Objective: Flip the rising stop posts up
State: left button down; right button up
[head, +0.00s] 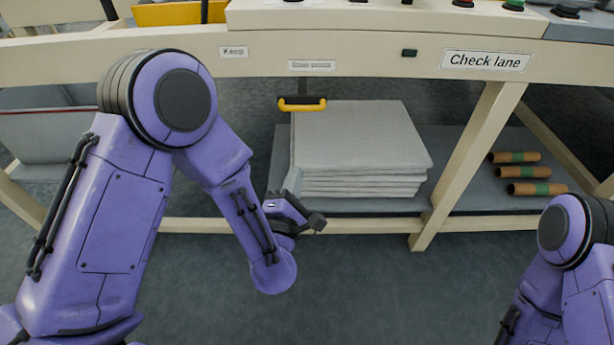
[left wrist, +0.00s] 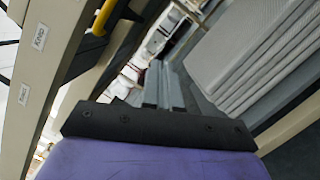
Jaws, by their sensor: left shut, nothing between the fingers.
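A yellow-and-black lever handle (head: 302,103) hangs below the front rail, under a small label (head: 311,65) that looks like "Stop posts" but is blurred. A yellow bar, probably the same handle, shows at the top of the left wrist view (left wrist: 104,17). I cannot make out the stop posts themselves. My left gripper (head: 317,222) is shut and empty, below and apart from the handle, in front of the lower shelf. Its fingers also show in the left wrist view (left wrist: 164,75). My right arm shows at the lower right; its gripper is out of view.
A stack of pale wadding sheets (head: 360,140) lies on the grey lower shelf (head: 450,150). Several brown rolls with green bands (head: 528,172) lie right of the slanted table leg (head: 470,165). The front rail (head: 390,68) carries a "Check lane" label (head: 485,61). Floor in front is clear.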

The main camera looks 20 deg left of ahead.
aim_at(306, 109)
pick_arm(q)
jog(key=w+r+n+t+y+b, duration=0.4)
jog(key=w+r+n+b, duration=0.4)
jog(key=n, duration=0.6)
jog(key=shift+w+d+n+y+b, duration=0.2)
jog(key=shift+n+y+b, duration=0.25)
jog(key=shift+b, duration=0.6)
pick_arm(e)
notch_tip(306, 109, down, 14)
jog(key=w+m+t, duration=0.1)
jog(key=shift+f, duration=0.2)
pick_arm(q)
notch_tip(306, 109, up, 5)
jog(key=p, duration=0.2)
jog(key=shift+s+f+p, duration=0.1)
jog(key=shift+f+p, duration=0.1)
jog(key=shift+p, duration=0.2)
pick_arm(e)
jog(key=r, duration=0.1)
jog(key=w+r+m+t+h, duration=0.1)
jog(key=r, duration=0.1)
jog(key=shift+w+d, duration=0.1)
jog(key=shift+d, duration=0.1)
